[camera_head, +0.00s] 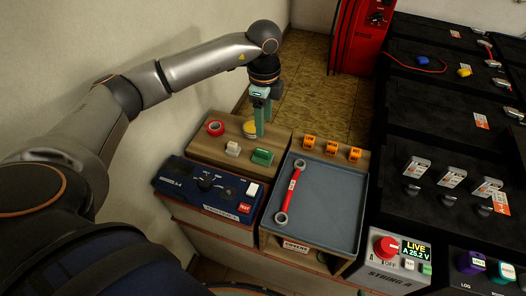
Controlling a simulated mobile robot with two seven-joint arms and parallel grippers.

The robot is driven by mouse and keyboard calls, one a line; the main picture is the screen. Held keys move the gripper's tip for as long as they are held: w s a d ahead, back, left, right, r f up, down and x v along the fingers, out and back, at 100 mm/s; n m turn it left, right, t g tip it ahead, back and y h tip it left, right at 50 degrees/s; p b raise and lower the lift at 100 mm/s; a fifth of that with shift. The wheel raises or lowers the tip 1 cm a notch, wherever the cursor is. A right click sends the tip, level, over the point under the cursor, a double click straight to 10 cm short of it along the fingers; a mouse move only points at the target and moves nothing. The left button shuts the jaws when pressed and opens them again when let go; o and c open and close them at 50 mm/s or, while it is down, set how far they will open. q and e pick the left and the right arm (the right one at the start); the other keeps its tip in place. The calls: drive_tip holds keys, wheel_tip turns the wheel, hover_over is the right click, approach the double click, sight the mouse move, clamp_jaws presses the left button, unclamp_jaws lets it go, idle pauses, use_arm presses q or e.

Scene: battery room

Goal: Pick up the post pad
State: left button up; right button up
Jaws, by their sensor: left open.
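A green block (262,157) that looks like the post pad lies on the wooden top (208,150) of a bench, though no label confirms it. My left gripper (263,128) points down above the bench, behind the green block, open with nothing seen between its fingers. One of its fingers partly hides a yellow round item (250,128). I cannot tell whether the fingertips touch the bench. My right gripper is not in view.
Beside the green block are a white block (233,148) and a red tape roll (215,128). In front is a blue meter box (207,186). A grey tray (325,214) with a red-handled wrench (291,190) is to the right; orange tags (331,148) stand behind it.

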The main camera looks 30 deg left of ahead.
use_arm(q)
hover_over(265, 151)
drive_tip(key=f, duration=0.5)
drive_tip(key=shift+s+a+f, duration=0.1)
drive_tip(key=shift+s+f, duration=0.2)
drive_tip(key=shift+f, duration=0.1)
drive_tip(key=shift+w+f+b, duration=0.2)
drive_tip(key=shift+f+b, duration=0.35)
drive_tip(key=shift+f, duration=2.55)
clamp_jaws()
